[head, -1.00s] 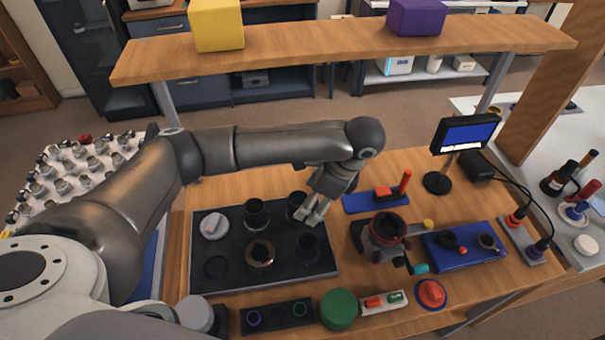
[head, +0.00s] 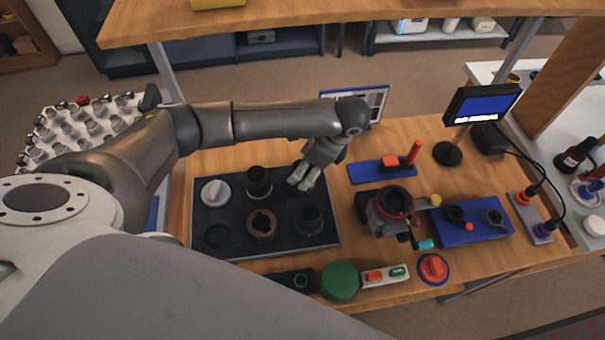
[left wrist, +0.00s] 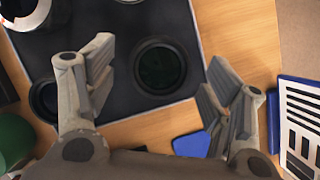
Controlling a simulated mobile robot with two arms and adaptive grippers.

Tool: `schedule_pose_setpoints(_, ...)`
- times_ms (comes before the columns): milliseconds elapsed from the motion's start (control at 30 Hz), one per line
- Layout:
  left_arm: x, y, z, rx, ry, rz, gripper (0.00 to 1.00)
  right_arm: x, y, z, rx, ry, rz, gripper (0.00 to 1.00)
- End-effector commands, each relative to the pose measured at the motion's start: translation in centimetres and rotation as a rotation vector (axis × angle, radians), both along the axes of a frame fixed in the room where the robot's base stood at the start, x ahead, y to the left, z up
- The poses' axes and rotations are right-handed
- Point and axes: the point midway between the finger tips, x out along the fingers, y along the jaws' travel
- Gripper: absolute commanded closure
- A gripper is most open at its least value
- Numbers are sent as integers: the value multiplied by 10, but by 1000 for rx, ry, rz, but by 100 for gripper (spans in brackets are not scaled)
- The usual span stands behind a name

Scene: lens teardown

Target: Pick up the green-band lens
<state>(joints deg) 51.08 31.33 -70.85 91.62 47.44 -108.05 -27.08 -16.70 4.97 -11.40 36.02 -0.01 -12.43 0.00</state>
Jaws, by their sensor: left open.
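A dark round lens (left wrist: 160,66) with faintly green glass stands in the tray's back right place. I see no clear green band on it, and in the head view my gripper hides it. My left gripper (head: 302,186) is over that corner of the tray. In the left wrist view its two fingers (left wrist: 158,92) are spread, with the lens opening between and beyond them and nothing held. Other lenses in the black tray (head: 235,205) are a dark one (head: 259,182), a copper-ringed one (head: 262,224) and another dark one (head: 310,219). My right gripper is not in view.
A red-rimmed device (head: 394,203) and a blue pad with a red tool (head: 383,171) stand right of the tray. A green cylinder (head: 340,281) stands in front. A monitor (head: 482,105) and a striped chart (head: 375,97) stand behind. A wooden shelf (head: 300,22) spans the back.

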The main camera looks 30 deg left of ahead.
Motion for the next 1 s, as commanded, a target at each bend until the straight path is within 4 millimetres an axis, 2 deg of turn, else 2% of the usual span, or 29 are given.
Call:
schedule_pose_setpoints(200,-2,9,-20,1,0,0,25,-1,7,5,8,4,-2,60)
schedule_pose_setpoints(433,-1,9,-21,0,-2,-1,25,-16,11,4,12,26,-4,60)
schedule_pose_setpoints(867,-1,9,-21,0,-2,-1,81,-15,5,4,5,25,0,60)
schedule_pose_setpoints(1000,-1,9,-20,0,-2,0,83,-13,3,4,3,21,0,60)
